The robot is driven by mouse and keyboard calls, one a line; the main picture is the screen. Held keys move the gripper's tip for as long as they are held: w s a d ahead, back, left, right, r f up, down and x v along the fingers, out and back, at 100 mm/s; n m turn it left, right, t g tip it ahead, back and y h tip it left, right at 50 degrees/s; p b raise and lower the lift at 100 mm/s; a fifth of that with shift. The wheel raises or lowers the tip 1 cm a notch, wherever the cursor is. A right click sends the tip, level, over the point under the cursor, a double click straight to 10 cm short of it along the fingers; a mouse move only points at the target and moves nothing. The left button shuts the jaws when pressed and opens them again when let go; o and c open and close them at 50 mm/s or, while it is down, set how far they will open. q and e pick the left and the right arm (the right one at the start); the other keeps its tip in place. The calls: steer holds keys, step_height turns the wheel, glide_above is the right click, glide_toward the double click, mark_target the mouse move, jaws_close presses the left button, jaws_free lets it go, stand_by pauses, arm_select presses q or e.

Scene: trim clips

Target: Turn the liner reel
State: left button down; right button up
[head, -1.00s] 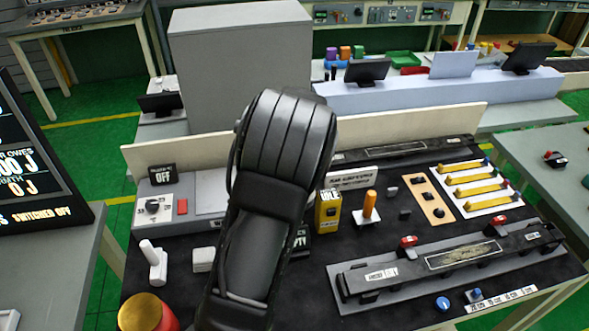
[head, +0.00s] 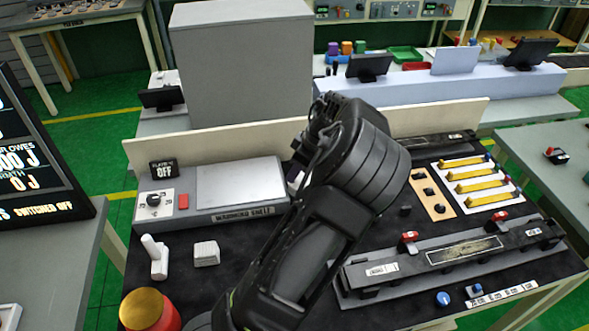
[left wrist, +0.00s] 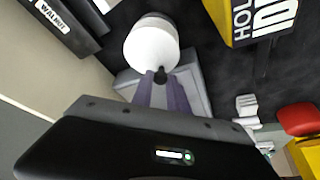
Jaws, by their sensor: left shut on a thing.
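The liner reel (left wrist: 150,42) shows in the left wrist view as a white round roll beside a grey base (left wrist: 195,85). A small dark knob (left wrist: 160,73) stands out at its near side. My left gripper (left wrist: 160,80) has its two grey-purple fingers close together at this knob, shut on it. In the head view my left arm crosses the bench middle, and its wrist hides the gripper and most of the reel's area. My right gripper is in neither view.
A yellow box (left wrist: 232,20) with a hold/idle label stands near the reel. The warming shelf (head: 238,185), white blocks (head: 206,253) and a red-and-gold button (head: 145,310) lie left of my arm. A long black fixture (head: 455,258) lies to the right.

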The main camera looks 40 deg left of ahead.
arm_select(q)
steer(key=n+g, duration=0.1)
steer(key=n, duration=0.1)
steer(key=d+n, duration=0.1)
steer(key=n, duration=0.1)
steer(key=shift+n+g+h, duration=0.3)
steer(key=shift+g, duration=0.1)
steer(key=shift+w+d+n+g+h, duration=0.1)
steer(key=shift+d+n+g+h, duration=0.15)
steer(key=shift+n, duration=0.75)
steer(key=shift+d+n+g+h, duration=0.15)
steer(key=shift+n+h, duration=0.2)
steer(key=shift+n, duration=0.65)
steer(key=c, duration=1.3)
jaws_free()
steer(key=shift+a+r, duration=0.1)
